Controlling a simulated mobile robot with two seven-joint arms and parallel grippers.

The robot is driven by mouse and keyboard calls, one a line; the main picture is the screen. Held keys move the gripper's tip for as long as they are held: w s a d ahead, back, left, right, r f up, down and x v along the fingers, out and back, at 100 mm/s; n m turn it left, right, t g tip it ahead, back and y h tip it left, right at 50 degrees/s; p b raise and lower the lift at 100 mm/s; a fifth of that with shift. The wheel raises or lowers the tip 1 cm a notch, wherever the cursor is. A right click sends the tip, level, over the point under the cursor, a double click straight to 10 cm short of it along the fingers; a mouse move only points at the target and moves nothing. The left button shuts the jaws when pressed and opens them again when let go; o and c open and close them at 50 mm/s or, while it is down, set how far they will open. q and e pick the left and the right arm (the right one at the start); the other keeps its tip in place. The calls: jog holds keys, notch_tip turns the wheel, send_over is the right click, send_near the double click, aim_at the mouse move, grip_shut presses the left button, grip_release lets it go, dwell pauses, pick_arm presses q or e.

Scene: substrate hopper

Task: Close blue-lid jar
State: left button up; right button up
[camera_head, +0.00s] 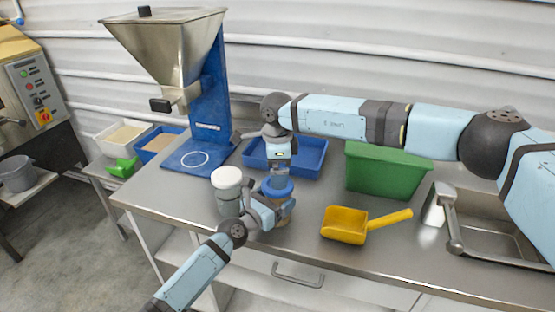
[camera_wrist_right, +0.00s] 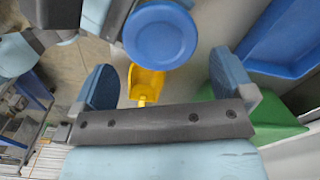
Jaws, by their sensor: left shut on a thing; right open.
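The jar with the blue lid (camera_head: 277,194) stands near the front edge of the steel table, its lower body partly hidden by my left gripper. The round lid (camera_wrist_right: 160,38) shows from above in the right wrist view and appears to sit on the jar's top; I cannot tell how tightly. My left gripper (camera_head: 274,208) is shut around the jar's body, below the lid. My right gripper (camera_head: 279,174) points down just above the lid. In the right wrist view its fingers (camera_wrist_right: 167,85) are open, with nothing between them.
A white-lid jar (camera_head: 227,190) stands close on the left. A yellow scoop (camera_head: 345,225) lies to the right. A blue tray (camera_head: 310,158) and a green bin (camera_head: 385,172) are behind. The hopper (camera_head: 207,90) stands back left, a sink (camera_head: 480,215) at right.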

jog(key=shift+f, duration=2.55)
jog(key=c, duration=0.7)
jog(key=o, duration=0.7)
jog(key=shift+r, duration=0.1)
jog(key=shift+r, duration=2.2)
